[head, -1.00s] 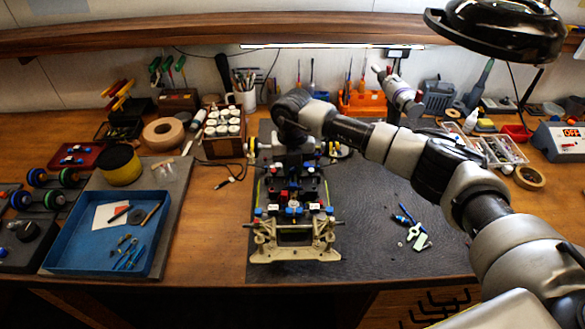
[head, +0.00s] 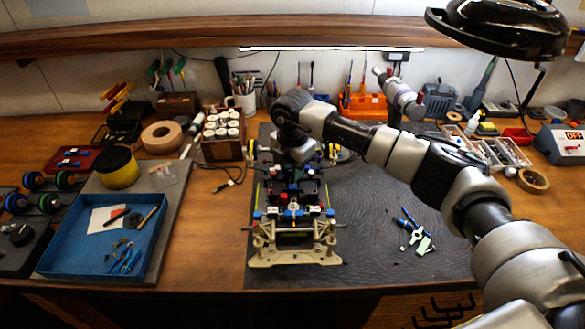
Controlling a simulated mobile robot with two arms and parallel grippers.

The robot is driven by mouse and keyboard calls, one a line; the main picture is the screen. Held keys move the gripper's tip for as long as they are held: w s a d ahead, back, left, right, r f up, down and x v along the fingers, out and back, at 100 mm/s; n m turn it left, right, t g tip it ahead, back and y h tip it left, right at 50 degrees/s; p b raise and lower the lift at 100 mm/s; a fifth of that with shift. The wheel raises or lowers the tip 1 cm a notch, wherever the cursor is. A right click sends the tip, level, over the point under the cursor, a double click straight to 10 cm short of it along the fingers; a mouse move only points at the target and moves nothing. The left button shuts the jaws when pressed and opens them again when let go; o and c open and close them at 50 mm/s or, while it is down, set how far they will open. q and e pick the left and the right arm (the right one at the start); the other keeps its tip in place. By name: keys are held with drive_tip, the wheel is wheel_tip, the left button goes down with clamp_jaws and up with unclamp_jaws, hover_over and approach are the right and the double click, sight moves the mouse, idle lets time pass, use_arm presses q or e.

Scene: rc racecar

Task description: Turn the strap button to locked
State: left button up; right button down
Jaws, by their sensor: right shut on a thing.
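The RC racecar chassis (head: 295,222) stands on the dark mat in the middle of the bench, its cream front end toward me. Small red, blue and white parts sit along its top. My right arm reaches in from the right, and my right gripper (head: 293,168) points down over the far part of the chassis. It is shut on a small part there, which the wrist and gripper hide. I cannot make out the strap button by itself. My left gripper is not in view.
A blue tray (head: 102,240) with small tools stands at the left. Loose blue and pale green tools (head: 415,232) lie on the mat (head: 375,265) at right. A black lamp (head: 500,28) hangs at upper right.

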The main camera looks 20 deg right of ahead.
drive_tip(key=shift+w+r+m, duration=0.1)
drive_tip(key=shift+m, duration=0.3)
drive_tip(key=c, duration=1.3)
unclamp_jaws()
drive_tip(key=shift+o, duration=0.2)
wheel_tip(320, 180, up, 11)
drive_tip(key=b, duration=0.3)
